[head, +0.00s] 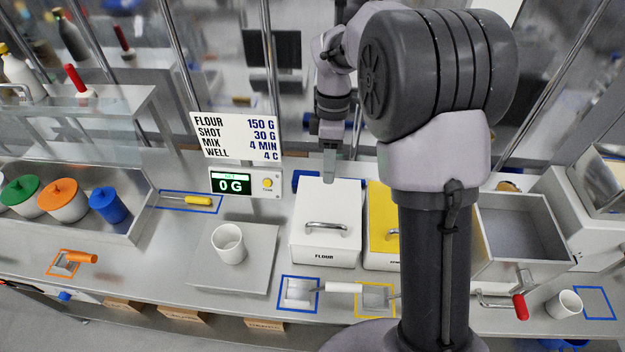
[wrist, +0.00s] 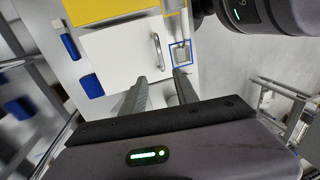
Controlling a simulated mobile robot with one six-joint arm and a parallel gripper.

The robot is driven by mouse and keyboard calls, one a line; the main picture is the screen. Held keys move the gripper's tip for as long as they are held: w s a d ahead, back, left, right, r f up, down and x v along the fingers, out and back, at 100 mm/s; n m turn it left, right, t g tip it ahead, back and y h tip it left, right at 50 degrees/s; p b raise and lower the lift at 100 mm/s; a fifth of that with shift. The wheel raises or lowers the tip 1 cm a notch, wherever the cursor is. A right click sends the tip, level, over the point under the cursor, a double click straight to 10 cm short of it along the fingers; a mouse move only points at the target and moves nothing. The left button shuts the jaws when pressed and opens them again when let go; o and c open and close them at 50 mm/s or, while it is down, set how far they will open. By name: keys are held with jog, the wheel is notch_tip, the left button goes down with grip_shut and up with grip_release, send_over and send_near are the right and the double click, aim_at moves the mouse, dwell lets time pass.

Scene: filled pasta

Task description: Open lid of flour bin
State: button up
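The flour bin (head: 325,250) is a white box labelled FLOUR in the middle of the counter. Its white lid (head: 328,205) looks shut and carries a metal bar handle (head: 326,226) near the front. In the wrist view the lid (wrist: 118,50) fills the upper middle, with the handle (wrist: 157,50) at its right side. My gripper (head: 329,178) points down at the back edge of the lid, apart from the handle. In the wrist view my gripper (wrist: 160,80) has its two fingers apart with nothing between them. Whether the fingertips touch the lid cannot be told.
A yellow-lidded bin (head: 380,222) stands close on the right, partly hidden by my arm. A scoop (head: 300,290) lies in a blue-outlined square in front. A scale (head: 255,275) bearing a white cup (head: 228,243) is left. An open metal box (head: 520,225) stands further right.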

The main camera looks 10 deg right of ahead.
jog(key=s+f+b, duration=0.1)
jog(key=f, duration=0.4)
jog(key=s+f+b, duration=0.1)
jog(key=f, duration=0.5)
jog(key=s+a+f+b, duration=0.1)
jog(key=f, duration=0.5)
jog(key=shift+s, duration=0.15)
jog(key=shift+r, duration=0.1)
grip_shut()
dwell(0.3)
